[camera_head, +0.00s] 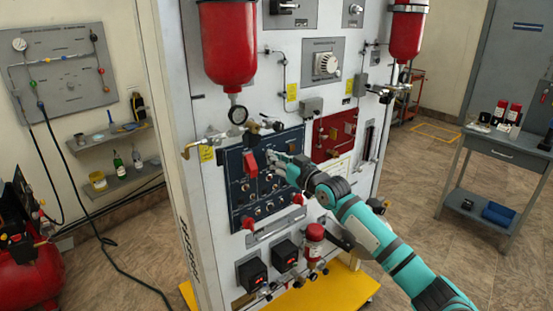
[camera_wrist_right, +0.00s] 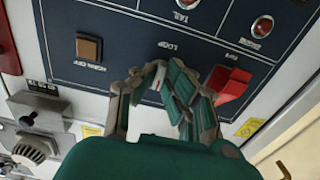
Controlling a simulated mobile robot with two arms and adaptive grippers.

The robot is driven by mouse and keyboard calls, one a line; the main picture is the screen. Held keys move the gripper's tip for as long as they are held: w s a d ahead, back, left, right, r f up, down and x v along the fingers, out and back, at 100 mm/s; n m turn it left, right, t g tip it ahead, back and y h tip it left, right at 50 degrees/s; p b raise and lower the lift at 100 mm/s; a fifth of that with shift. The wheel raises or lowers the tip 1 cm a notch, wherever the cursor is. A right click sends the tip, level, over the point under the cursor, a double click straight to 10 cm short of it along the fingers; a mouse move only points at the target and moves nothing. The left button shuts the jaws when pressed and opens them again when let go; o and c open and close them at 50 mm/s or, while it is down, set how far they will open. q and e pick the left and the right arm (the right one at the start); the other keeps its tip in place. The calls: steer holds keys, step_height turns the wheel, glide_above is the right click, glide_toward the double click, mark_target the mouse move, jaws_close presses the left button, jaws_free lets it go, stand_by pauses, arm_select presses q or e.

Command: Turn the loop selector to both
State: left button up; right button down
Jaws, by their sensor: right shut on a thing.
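The dark blue control panel (camera_head: 240,190) stands on the white trainer front. My right gripper (camera_head: 275,160) reaches its upper right part from the right. In the right wrist view my right gripper (camera_wrist_right: 166,80) is closed in at the spot beside the "LOOP" label on the blue panel (camera_wrist_right: 120,45). It is shut on the loop selector, which the fingers mostly hide. The selector's exact pointing direction cannot be told. My left gripper is not in view.
A red guarded switch (camera_wrist_right: 231,84) sits close beside the fingers; it also shows in the head view (camera_head: 250,163). A brown square button (camera_wrist_right: 89,47) and red indicator lamps (camera_wrist_right: 262,26) are near. A red panel (camera_head: 330,135) adjoins the blue one.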

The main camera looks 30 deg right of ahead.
steer(key=c, duration=1.4)
jaws_free()
steer(key=shift+s+d, duration=0.15)
steer(key=shift+s, duration=1.85)
steer(key=shift+s+d, duration=0.2)
steer(key=shift+s, duration=1.8)
steer(key=shift+s+d, duration=0.15)
steer(key=shift+s, duration=1.85)
steer(key=shift+f, duration=0.1)
